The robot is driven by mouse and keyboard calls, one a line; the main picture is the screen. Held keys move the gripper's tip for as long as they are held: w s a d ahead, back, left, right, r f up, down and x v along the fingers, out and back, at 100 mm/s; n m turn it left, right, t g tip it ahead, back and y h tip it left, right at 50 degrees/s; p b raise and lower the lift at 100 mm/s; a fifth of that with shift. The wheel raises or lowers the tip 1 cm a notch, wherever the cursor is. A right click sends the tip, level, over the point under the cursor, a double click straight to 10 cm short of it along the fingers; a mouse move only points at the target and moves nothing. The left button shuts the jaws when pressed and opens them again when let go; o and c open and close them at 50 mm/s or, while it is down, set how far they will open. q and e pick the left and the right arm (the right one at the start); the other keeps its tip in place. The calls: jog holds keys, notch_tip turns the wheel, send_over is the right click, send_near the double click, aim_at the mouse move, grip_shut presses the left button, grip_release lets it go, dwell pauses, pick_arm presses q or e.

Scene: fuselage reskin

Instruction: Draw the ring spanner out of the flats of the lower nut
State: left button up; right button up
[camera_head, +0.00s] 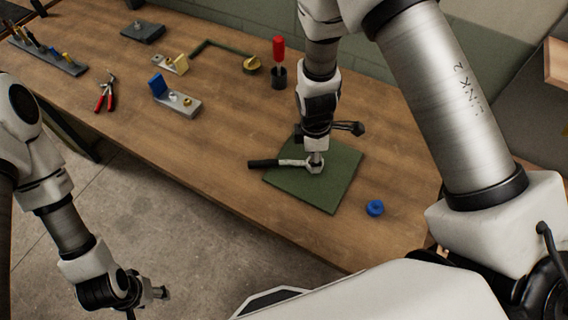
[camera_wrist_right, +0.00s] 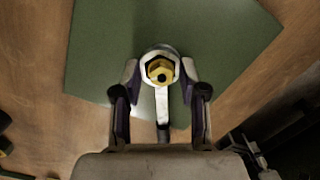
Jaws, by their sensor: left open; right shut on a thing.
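The ring spanner (camera_head: 288,163) has a silver head and a black handle that points left in the head view, over a green mat. In the right wrist view its ring (camera_wrist_right: 148,55) surrounds a brass hex nut (camera_wrist_right: 158,69) with a dark centre. My right gripper (camera_head: 316,152) points down over the ring end. In the wrist view its fingers (camera_wrist_right: 161,77) flank the ring, shut on the spanner. Whether the ring touches the mat is unclear. My left gripper (camera_head: 152,293) is open and empty, low at the left, away from the table.
The green mat (camera_head: 335,190) lies on the wooden table (camera_head: 225,125). A blue ring (camera_head: 375,208) lies to its right. Table left of the spanner is clear.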

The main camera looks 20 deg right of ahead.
jog(key=shift+a+r+p, duration=0.1)
jog(key=shift+r+p, duration=1.45)
jog(key=shift+p, duration=0.1)
jog(key=shift+r, duration=0.1)
notch_tip(320, 180, up, 3)
jog(key=p, duration=0.3)
jog(key=shift+w+a, duration=0.1)
jog(key=shift+w+f, duration=0.1)
jog(key=shift+f, duration=0.1)
